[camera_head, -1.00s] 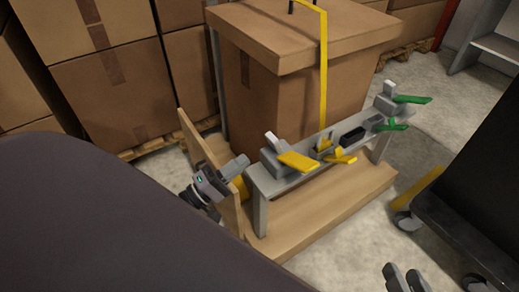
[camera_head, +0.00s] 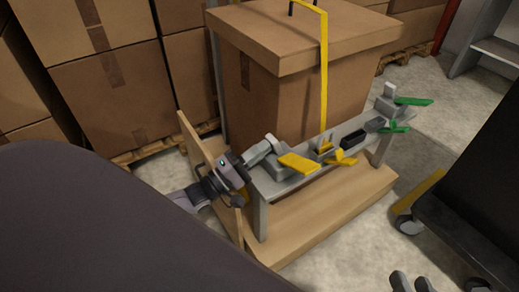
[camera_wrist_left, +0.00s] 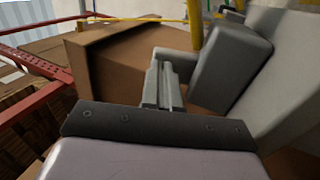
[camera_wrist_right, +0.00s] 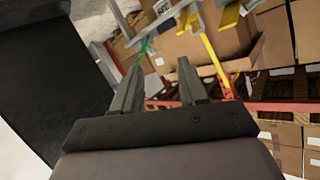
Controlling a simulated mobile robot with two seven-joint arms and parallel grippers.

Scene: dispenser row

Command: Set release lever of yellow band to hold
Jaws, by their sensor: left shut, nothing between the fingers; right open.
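The yellow band (camera_head: 324,80) runs over the carton and down to a grey bench. A large yellow lever (camera_head: 298,163) sits on a grey housing at the bench's near end. A smaller yellow lever (camera_head: 341,158) sits by the band's lower end. I cannot tell which is the release lever. My left gripper (camera_head: 263,149) is at the near end, close to the grey housing; contact is unclear. In the left wrist view its fingers (camera_wrist_left: 160,88) are together and empty, beside a large grey block (camera_wrist_left: 235,62). My right gripper (camera_head: 411,283) is low at right, open and empty (camera_wrist_right: 158,75).
Two green levers (camera_head: 414,101) (camera_head: 396,127) are at the bench's far end, past a black block (camera_head: 353,138). A wooden upright board (camera_head: 200,150) stands close to my left wrist. A dark wheeled cart (camera_head: 480,190) is at right. Stacked cartons (camera_head: 110,90) fill the back left.

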